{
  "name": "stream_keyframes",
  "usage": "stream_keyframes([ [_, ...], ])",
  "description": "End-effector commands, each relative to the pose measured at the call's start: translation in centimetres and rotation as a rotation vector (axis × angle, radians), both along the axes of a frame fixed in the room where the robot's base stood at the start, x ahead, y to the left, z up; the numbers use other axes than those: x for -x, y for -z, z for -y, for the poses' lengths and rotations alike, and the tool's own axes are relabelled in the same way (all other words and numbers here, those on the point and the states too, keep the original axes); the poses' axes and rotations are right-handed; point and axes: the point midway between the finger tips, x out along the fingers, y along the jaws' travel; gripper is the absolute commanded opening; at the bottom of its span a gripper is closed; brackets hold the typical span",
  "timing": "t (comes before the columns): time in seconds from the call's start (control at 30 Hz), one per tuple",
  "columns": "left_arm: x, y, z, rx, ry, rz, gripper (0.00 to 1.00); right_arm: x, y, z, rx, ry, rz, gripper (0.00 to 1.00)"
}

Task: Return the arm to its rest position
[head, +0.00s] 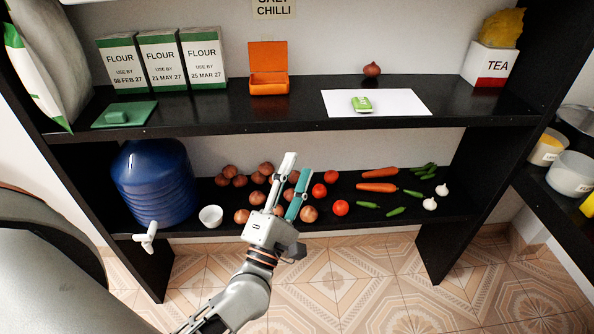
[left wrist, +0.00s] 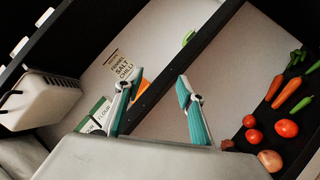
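My left arm comes in from the bottom of the head view. Its gripper (head: 296,166) is in front of the lower shelf, pointing up and away, with the fingers apart. In the left wrist view the two teal-padded fingers (left wrist: 154,84) stand wide apart with nothing between them. In the head view the gripper hides part of the onions (head: 242,216) behind it. I cannot tell from the head view how far it is from the shelf. My right gripper is not in view.
The black upper shelf (head: 300,118) holds flour boxes (head: 160,62), an orange box (head: 268,82) and a tea box (head: 490,66). The lower shelf holds a blue water jug (head: 155,185), a white cup (head: 211,216), tomatoes (head: 340,208) and carrots (head: 377,187). The tiled floor in front looks clear.

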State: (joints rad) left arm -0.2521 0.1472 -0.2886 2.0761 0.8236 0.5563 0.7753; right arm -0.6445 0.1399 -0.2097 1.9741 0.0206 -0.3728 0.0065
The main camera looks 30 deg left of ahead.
Motion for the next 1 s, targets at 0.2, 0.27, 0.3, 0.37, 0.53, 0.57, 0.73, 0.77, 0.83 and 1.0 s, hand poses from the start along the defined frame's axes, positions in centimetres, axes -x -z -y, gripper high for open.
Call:
stream_keyframes([
  [0.2, 0.0, 0.0, 0.0, 0.0, 0.0, 0.0, 0.39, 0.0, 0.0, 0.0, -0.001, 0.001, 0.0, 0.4],
  [0.27, 0.1, 0.3, 0.2, -0.025, 0.0, -0.009, 0.39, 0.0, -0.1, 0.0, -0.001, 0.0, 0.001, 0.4],
  [0.3, 0.2, 0.7, 0.6, -0.068, 0.0, -0.022, 0.39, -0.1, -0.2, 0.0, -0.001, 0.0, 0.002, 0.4],
  [0.37, 0.6, 1.9, 1.6, -0.187, -0.001, -0.058, 0.39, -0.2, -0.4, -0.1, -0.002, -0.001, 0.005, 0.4],
  [0.53, 3.2, 10.1, 5.9, -0.801, 0.027, -0.227, 0.39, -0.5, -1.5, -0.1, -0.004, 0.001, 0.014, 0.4],
  [0.57, 3.9, 11.9, 6.4, -0.922, 0.039, -0.256, 0.39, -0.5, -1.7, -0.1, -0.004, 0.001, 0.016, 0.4],
  [0.73, 9.1, 22.2, 7.4, -1.544, 0.152, -0.386, 0.39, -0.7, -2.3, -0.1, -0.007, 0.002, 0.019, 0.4],
  [0.77, 10.1, 23.8, 7.2, -1.637, 0.176, -0.401, 0.39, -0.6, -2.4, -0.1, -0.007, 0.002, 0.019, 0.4],
  [0.83, 12.4, 27.0, 6.6, -1.829, 0.233, -0.429, 0.39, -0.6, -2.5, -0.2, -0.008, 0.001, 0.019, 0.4],
  [1.0, 16.2, 31.5, 5.0, -2.126, 0.343, -0.458, 0.39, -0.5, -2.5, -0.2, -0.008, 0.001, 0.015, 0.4],
])
